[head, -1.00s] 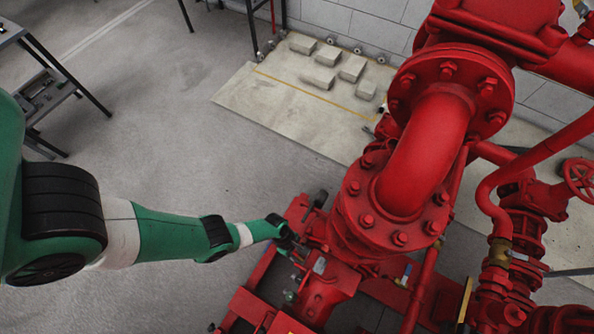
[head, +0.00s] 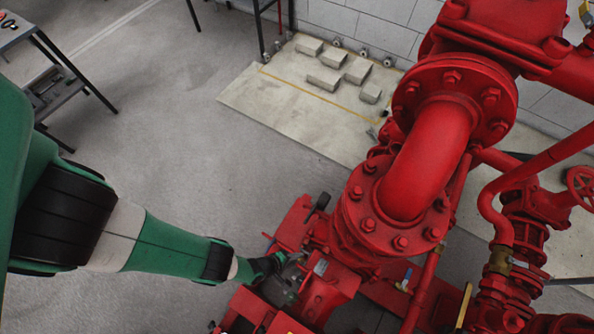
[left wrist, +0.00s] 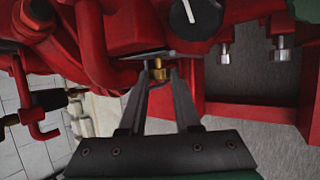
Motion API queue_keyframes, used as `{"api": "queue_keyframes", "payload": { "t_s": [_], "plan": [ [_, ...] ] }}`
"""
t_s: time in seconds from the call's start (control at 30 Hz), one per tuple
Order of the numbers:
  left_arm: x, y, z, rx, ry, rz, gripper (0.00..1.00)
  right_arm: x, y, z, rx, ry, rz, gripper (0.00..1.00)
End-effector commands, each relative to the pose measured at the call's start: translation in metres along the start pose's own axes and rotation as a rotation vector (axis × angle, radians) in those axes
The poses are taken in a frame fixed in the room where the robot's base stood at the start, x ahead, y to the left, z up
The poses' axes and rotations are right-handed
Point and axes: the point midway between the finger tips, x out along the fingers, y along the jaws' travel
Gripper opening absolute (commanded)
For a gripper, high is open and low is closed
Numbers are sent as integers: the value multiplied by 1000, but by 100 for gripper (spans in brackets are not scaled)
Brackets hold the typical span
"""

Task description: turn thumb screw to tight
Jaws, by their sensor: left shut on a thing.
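The thumb screw appears to be the small brass piece (left wrist: 157,70) in the left wrist view, in front of the red pump body. My left gripper (left wrist: 157,78) is shut on it, with the dark fingertips on either side. In the head view my left gripper (head: 288,270) reaches the red pumpset (head: 325,285) low at its left side. The brass piece is too small to make out there. How tight the screw is cannot be told. My right gripper is not in view.
A black knob with a white mark (left wrist: 196,16) sits close above the fingers. Bolts (left wrist: 282,48) hang to the right. A large red flanged pipe (head: 430,150) rises right of my arm. The grey floor (head: 190,160) behind my arm is clear.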

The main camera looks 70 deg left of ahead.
Motion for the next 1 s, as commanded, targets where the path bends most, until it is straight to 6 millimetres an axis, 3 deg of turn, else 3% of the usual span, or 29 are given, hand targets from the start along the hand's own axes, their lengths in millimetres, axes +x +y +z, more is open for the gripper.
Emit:
{"api": "queue_keyframes", "payload": {
  "t_s": [0.03, 0.5, 1.0],
  "plan": [
    [5, -7, 0, 27, -7, 35, 0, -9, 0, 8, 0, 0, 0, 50],
    [8, -14, -2, 178, -4, 411, 0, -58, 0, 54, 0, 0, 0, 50],
    [4, -12, -2, 235, 2, 565, 0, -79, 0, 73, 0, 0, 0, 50]
  ]
}}
